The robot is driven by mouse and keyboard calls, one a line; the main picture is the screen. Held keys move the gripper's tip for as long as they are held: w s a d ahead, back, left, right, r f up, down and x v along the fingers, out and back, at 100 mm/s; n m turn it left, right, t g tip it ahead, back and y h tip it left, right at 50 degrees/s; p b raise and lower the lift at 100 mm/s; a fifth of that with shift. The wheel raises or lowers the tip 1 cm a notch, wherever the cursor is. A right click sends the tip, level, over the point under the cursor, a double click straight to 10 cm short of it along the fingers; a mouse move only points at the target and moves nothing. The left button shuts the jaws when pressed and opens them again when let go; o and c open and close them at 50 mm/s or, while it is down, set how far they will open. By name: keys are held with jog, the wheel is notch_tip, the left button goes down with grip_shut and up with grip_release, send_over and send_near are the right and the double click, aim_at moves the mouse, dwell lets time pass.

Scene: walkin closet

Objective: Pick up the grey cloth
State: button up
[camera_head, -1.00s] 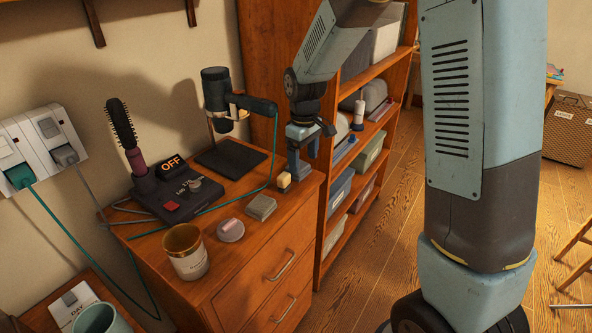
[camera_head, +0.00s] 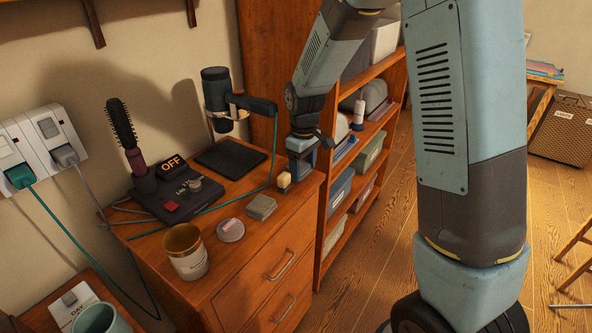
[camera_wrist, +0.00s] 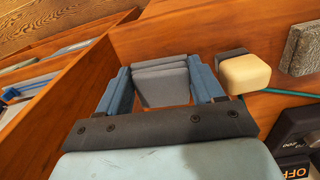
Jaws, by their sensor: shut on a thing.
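The grey cloth (camera_wrist: 162,82), a folded stack of layers, sits between the two blue fingers of my gripper (camera_wrist: 160,86) in the wrist view. My gripper is shut on it. In the head view my gripper (camera_head: 300,164) is over the right back corner of the wooden dresser top (camera_head: 240,247). My gripper hides the cloth in that view. I cannot tell whether the cloth touches the wood.
A cream block on a dark base (camera_wrist: 245,74) stands close beside my gripper. A grey block (camera_head: 261,207), a round pinkish item (camera_head: 231,230), a candle jar (camera_head: 186,252) and a hair dryer (camera_head: 238,103) are nearby. A shelf unit (camera_head: 345,190) stands right of the dresser.

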aim_at(303, 167)
jog(key=shift+r, duration=0.3)
notch_tip(303, 167, up, 2)
jog(key=shift+r, duration=0.25)
jog(key=shift+s+a+r, duration=0.35)
jog(key=shift+s+r, duration=1.3)
jog(key=shift+s, duration=0.65)
jog(key=shift+s+a+r, duration=0.4)
jog(key=shift+s+r, duration=1.25)
jog(key=shift+s, duration=0.7)
jog(key=shift+s+a+r, duration=0.35)
jog(key=shift+s+r, duration=1.3)
jog(key=shift+s, duration=0.65)
